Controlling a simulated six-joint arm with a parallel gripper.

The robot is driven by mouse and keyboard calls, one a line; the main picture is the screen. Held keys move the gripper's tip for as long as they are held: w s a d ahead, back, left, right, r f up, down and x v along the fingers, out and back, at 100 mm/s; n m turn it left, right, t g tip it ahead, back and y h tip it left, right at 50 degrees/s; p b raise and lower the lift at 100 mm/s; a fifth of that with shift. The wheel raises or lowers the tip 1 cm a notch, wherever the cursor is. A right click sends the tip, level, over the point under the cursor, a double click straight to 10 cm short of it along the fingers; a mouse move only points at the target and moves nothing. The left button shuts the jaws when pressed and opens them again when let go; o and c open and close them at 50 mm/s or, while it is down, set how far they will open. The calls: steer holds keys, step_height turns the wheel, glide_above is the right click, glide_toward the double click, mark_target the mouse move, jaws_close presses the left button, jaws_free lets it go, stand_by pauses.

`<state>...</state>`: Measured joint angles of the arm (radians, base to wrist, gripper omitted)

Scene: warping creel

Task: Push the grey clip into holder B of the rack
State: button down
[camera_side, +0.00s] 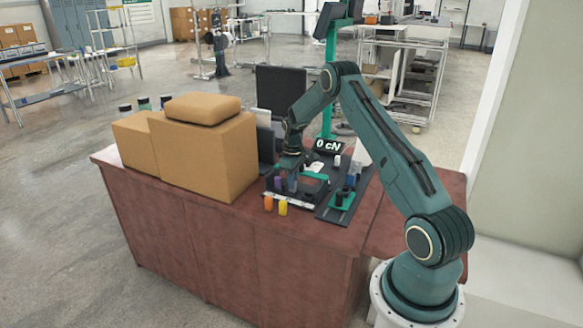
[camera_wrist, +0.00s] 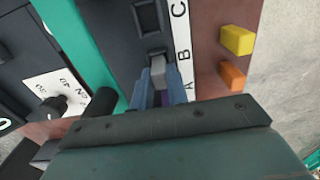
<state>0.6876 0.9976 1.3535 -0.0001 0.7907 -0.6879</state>
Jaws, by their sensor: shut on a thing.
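My gripper (camera_wrist: 160,82) points down over the dark rack (camera_wrist: 125,35), its blue-grey fingers closed on the grey clip (camera_wrist: 158,72). The clip shows as a small light block between the fingers. A purple patch sits just below it in the wrist view. The white strip (camera_wrist: 181,38) beside the fingers reads C, A and B; the fingers are level with A and B. An empty square socket lies beside C. Holder B itself is hidden by the fingers, so I cannot tell whether the clip is seated. In the side view my gripper (camera_side: 291,181) is low over the rack.
Yellow (camera_wrist: 237,40) and orange (camera_wrist: 231,76) blocks lie on the table beside the rack. A display (camera_side: 327,146) reads 0 cN. A green-based fixture (camera_side: 343,200) stands right of the rack. Cardboard boxes (camera_side: 205,150) stand to the left.

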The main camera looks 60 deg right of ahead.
steer(key=shift+f, duration=0.15)
stand_by(0.5)
steer(key=c, duration=1.1)
jaws_free()
steer(key=shift+o, duration=0.2)
steer(key=shift+r, duration=3.5)
steer(key=shift+r, duration=0.15)
step_height(320, 180, up, 14)
steer(key=shift+f, duration=0.2)
